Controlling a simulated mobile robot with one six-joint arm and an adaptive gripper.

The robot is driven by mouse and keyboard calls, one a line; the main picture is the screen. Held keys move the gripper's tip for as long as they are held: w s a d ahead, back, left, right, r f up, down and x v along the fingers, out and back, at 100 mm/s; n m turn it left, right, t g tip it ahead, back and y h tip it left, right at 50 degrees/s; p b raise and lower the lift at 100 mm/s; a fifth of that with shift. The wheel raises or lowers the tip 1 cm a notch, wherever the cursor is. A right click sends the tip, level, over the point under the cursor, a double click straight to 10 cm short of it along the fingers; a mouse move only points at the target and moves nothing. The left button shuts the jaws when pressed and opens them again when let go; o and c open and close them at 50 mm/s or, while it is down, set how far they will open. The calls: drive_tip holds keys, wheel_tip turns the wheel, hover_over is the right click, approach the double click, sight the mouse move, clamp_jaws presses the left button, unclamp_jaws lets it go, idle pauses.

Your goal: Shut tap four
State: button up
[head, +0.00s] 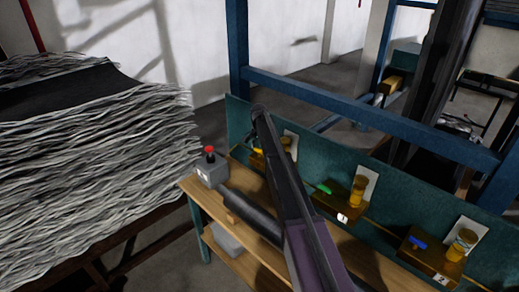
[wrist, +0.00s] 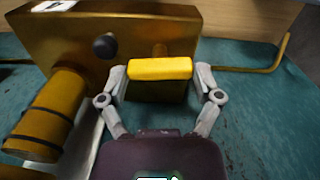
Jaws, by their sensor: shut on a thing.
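A yellow tap handle (wrist: 160,68) lies level across the wrist view, in front of a brass block (wrist: 70,45). My gripper (wrist: 160,72) is shut on it, with one finger at each end. A white label (wrist: 55,5) on the block is cut off by the frame edge, so I cannot read its number. In the head view a bit of the yellow handle (head: 257,150) shows beside my dark arm, which hides most of that tap and the gripper. Nearer taps have a green handle (head: 324,189) and a blue handle (head: 418,243).
A grey box with a red button (head: 209,150) stands on the wooden bench (head: 200,190), left of my arm. A brass cylinder with dark bands (wrist: 45,120) and a bent brass pipe (wrist: 265,67) flank the handle. A teal panel (head: 385,188) backs the bench.

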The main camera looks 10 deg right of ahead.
drive_tip(key=shift+m, duration=0.5)
drive_tip(key=o, duration=0.9)
drive_tip(key=shift+w, duration=0.1)
